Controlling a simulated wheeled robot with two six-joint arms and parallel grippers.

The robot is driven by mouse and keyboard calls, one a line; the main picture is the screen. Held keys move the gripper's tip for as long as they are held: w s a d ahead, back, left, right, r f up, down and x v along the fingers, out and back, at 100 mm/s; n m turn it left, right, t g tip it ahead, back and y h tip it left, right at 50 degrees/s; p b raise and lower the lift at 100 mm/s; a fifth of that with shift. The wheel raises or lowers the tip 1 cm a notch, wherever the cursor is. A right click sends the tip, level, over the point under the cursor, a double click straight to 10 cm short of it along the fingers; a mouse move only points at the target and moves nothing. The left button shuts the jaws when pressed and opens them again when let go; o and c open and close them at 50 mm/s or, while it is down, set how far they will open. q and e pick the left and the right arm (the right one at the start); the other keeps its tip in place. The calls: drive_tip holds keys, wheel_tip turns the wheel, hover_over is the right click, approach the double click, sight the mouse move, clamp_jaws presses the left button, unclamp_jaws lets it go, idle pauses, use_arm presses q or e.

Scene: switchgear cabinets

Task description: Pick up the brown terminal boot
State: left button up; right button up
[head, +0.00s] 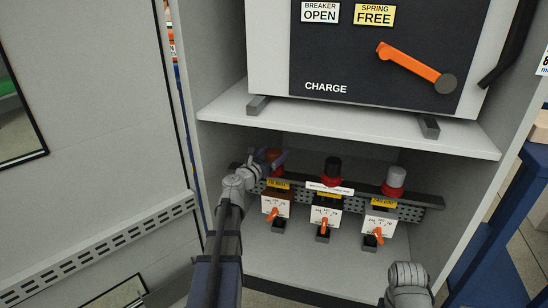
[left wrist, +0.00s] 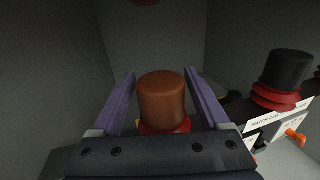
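The brown terminal boot (head: 273,155) caps the leftmost terminal on the cabinet's lower rail, with a red base under it. In the left wrist view the brown boot (left wrist: 162,98) stands upright between the two purple fingers of my left gripper (left wrist: 160,88). The fingers are spread, with a gap on both sides of the boot. In the head view my left gripper (head: 266,160) reaches in at the boot from the left and partly hides it. My right arm shows at the bottom right, but its fingers are not visible.
A black boot (head: 332,167) and a grey boot (head: 395,177) stand to the right on red bases. Switches with orange handles (head: 325,222) sit below. A shelf (head: 350,133) with a breaker unit is above. The cabinet's left wall is close to my left arm.

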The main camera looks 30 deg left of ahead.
use_arm(q)
drive_tip(key=c, duration=0.9)
drive_tip(key=shift+c, duration=0.2)
